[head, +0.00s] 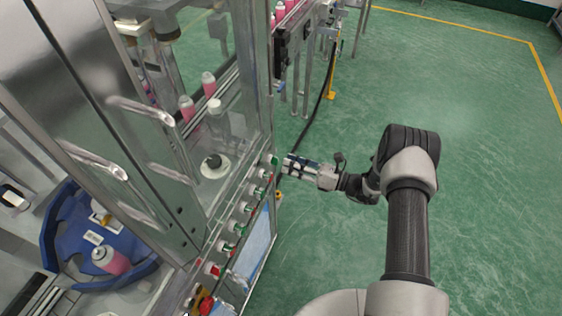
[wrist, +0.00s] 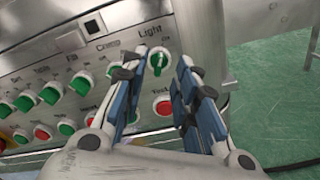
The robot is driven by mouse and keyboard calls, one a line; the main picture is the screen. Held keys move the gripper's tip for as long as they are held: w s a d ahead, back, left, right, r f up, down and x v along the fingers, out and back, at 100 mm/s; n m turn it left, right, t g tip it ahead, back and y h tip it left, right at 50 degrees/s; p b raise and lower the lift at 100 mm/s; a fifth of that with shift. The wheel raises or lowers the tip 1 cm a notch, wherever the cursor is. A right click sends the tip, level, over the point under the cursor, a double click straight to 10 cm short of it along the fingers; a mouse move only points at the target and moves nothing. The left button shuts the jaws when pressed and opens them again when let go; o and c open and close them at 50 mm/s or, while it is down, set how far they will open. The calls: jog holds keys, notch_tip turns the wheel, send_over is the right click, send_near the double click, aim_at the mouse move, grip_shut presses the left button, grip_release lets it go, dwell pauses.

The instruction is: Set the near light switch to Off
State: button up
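The light switch (wrist: 159,60) is a green rotary knob with a pale bar across its face, under the word "Light" at the right end of the control panel. The bar stands roughly upright in the wrist view; its Off mark is not readable. In the head view the green knob (head: 272,160) is at the far end of the panel row. My gripper (wrist: 163,66) is open, its blue-padded fingers to the left and right of the knob in the picture, with nothing between them clearly touched. In the head view my gripper (head: 287,165) points at the panel.
A red button (wrist: 163,106) sits just below the light switch. The Crimp knob (wrist: 115,70) is close beside the left finger, with more green knobs (wrist: 52,92) further left. A metal post (wrist: 203,40) borders the panel's right end. Green floor (head: 470,120) is clear at right.

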aim_at(275, 161)
jog(key=shift+x, duration=2.2)
jog(key=shift+c, duration=0.3)
grip_shut()
